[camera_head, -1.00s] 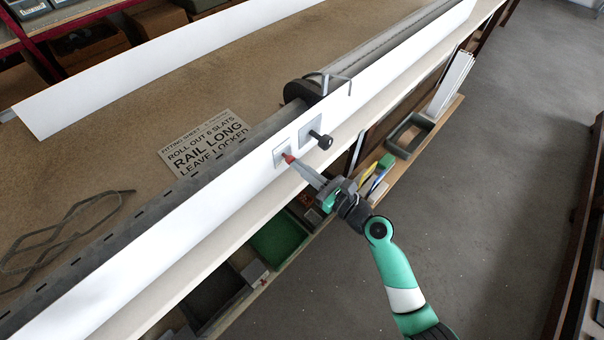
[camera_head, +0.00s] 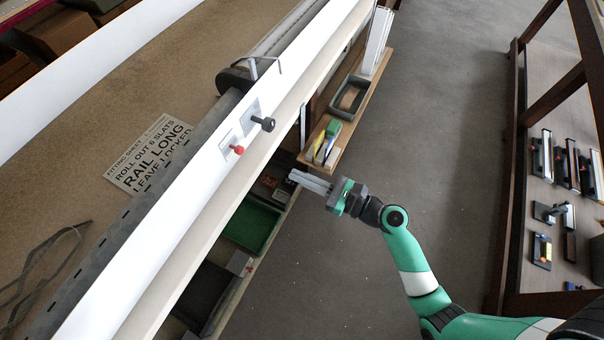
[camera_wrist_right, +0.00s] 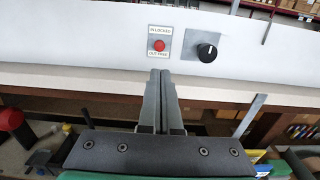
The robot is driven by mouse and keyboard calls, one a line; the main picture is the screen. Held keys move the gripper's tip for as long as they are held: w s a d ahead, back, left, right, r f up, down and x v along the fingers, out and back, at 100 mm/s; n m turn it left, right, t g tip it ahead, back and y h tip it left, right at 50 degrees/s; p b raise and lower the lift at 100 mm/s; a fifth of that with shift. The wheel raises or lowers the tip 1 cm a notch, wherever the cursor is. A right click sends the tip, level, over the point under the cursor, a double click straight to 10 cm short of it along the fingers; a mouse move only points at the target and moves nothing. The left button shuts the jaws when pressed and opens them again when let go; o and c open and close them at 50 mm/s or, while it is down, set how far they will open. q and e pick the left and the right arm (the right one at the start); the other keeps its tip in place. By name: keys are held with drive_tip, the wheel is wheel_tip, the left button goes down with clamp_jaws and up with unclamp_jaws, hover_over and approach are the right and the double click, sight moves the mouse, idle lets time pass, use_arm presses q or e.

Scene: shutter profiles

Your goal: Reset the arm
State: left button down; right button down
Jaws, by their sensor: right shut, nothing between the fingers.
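My right gripper (camera_head: 292,176) is shut and empty. It hangs in free space to the right of the long white rail (camera_head: 170,222), clear of the bench edge. In the right wrist view its two fingers (camera_wrist_right: 161,74) are together and point toward the rail face. A red button (camera_head: 239,149) on a small plate sits on the rail; in the right wrist view the red button (camera_wrist_right: 159,45) has a label reading "IN LOCKED" above and "OUT FREE" below. A black knob (camera_head: 267,124) is beside it, also in the right wrist view (camera_wrist_right: 207,52). My left gripper is not in view.
A fitting sheet (camera_head: 150,155) lies on the bench. Below the bench edge are a green bin (camera_head: 252,226) and a wooden shelf (camera_head: 345,133) with small items. A dark rack (camera_head: 510,180) stands at right. The grey floor between is clear.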

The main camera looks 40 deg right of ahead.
idle(0.3)
drive_tip(key=w+a+r+n+t+y, duration=0.15)
drive_tip(key=a+r+n, duration=0.35)
drive_tip(key=r, duration=0.6)
drive_tip(key=w+a+r+n+y, duration=0.25)
drive_tip(key=r+n, duration=0.35)
drive_tip(key=r, duration=0.6)
drive_tip(key=w+a+r+n+t+y, duration=0.15)
drive_tip(key=a+r+n+y, duration=0.35)
drive_tip(key=r, duration=0.6)
drive_tip(key=s+d+r+n+t+h, duration=0.1)
drive_tip(key=s+r+n+t+h, duration=0.3)
drive_tip(key=r+n, duration=0.8)
drive_tip(key=s+d+r+n+t+h, duration=0.3)
drive_tip(key=s+d+r+t+h, duration=0.15)
drive_tip(key=d+r+h, duration=0.35)
wheel_tip(320, 180, up, 34)
drive_tip(key=a+n+g+p, duration=0.1)
drive_tip(key=n+p, duration=0.1)
drive_tip(key=p, duration=3.3)
drive_tip(key=shift+f+h+p, duration=0.2)
drive_tip(key=shift+h+p, duration=0.15)
drive_tip(key=shift+h, duration=0.05)
